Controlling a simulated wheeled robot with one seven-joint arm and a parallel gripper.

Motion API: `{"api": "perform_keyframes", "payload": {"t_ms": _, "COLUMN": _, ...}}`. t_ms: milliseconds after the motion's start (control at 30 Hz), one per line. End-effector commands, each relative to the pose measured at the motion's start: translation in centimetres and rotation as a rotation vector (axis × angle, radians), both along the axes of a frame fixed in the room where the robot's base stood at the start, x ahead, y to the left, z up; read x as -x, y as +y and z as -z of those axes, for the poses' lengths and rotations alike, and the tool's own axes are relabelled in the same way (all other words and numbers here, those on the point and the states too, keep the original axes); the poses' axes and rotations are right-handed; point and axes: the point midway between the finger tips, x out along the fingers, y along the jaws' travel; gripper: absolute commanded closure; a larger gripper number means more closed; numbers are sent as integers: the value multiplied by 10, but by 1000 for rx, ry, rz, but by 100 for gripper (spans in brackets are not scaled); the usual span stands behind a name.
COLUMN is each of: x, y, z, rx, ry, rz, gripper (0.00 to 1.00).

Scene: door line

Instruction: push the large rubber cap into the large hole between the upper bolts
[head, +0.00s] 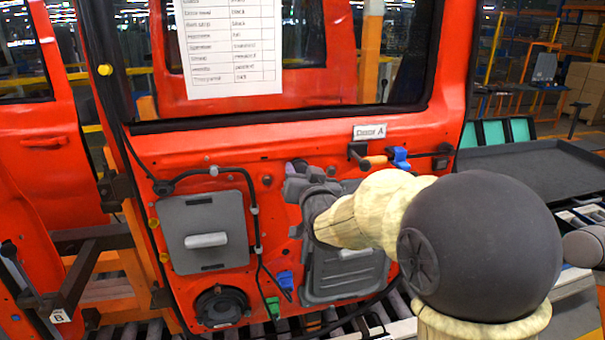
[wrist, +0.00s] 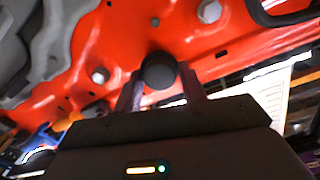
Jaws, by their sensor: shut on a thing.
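The large rubber cap (wrist: 158,72) is dark and round. In the wrist view it sits between the two fingertips of my gripper (wrist: 160,84), which is shut on it. The red door panel (wrist: 125,42) lies just beyond the cap; I cannot tell whether they touch. Pale bolt heads show on the panel, one at upper right (wrist: 209,11) and one at left (wrist: 99,76). The large hole is not clearly visible; the cap may cover it. In the head view my gripper (head: 297,168) is at the upper middle of the door (head: 230,148), and the cap cannot be made out.
A grey plate with a handle (head: 205,232) is on the door's left, above a round speaker (head: 221,306). Another grey panel (head: 345,272) is below my gripper. A black cable (head: 255,225) runs between them.

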Motion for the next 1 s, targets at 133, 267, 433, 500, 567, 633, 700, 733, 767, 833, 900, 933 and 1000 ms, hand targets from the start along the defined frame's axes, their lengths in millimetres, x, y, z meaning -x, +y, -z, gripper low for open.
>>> {"api": "perform_keyframes", "payload": {"t_ms": 133, "x": -2, "y": 1, "z": 0, "rx": 0, "ry": 0, "rz": 0, "gripper": 91}}
{"api": "perform_keyframes", "payload": {"t_ms": 267, "x": -4, "y": 1, "z": 1, "rx": 0, "ry": 0, "rz": 0, "gripper": 91}}
{"api": "perform_keyframes", "payload": {"t_ms": 433, "x": -6, "y": 2, "z": 0, "rx": 0, "ry": 0, "rz": 0, "gripper": 91}}
{"api": "perform_keyframes", "payload": {"t_ms": 500, "x": -7, "y": 2, "z": 0, "rx": 0, "ry": -1, "rz": 0, "gripper": 91}}
{"api": "perform_keyframes", "payload": {"t_ms": 567, "x": -7, "y": 2, "z": 0, "rx": 0, "ry": -1, "rz": 0, "gripper": 91}}
{"api": "perform_keyframes", "payload": {"t_ms": 633, "x": -8, "y": 2, "z": 0, "rx": 0, "ry": -1, "rz": 0, "gripper": 91}}
{"api": "perform_keyframes", "payload": {"t_ms": 700, "x": -9, "y": 3, "z": 0, "rx": 0, "ry": 0, "rz": 0, "gripper": 91}}
{"api": "perform_keyframes", "payload": {"t_ms": 733, "x": -9, "y": 3, "z": 0, "rx": 0, "ry": 0, "rz": 0, "gripper": 91}}
{"api": "perform_keyframes", "payload": {"t_ms": 767, "x": -10, "y": 3, "z": 0, "rx": 0, "ry": 0, "rz": 0, "gripper": 91}}
{"api": "perform_keyframes", "payload": {"t_ms": 833, "x": -11, "y": 3, "z": 0, "rx": 0, "ry": 0, "rz": 0, "gripper": 91}}
{"api": "perform_keyframes", "payload": {"t_ms": 900, "x": -12, "y": 3, "z": 0, "rx": 0, "ry": 0, "rz": 0, "gripper": 91}}
{"api": "perform_keyframes", "payload": {"t_ms": 933, "x": -12, "y": 3, "z": 0, "rx": 0, "ry": 0, "rz": 0, "gripper": 91}}
{"api": "perform_keyframes", "payload": {"t_ms": 1000, "x": -13, "y": 4, "z": 0, "rx": 0, "ry": 0, "rz": 0, "gripper": 91}}
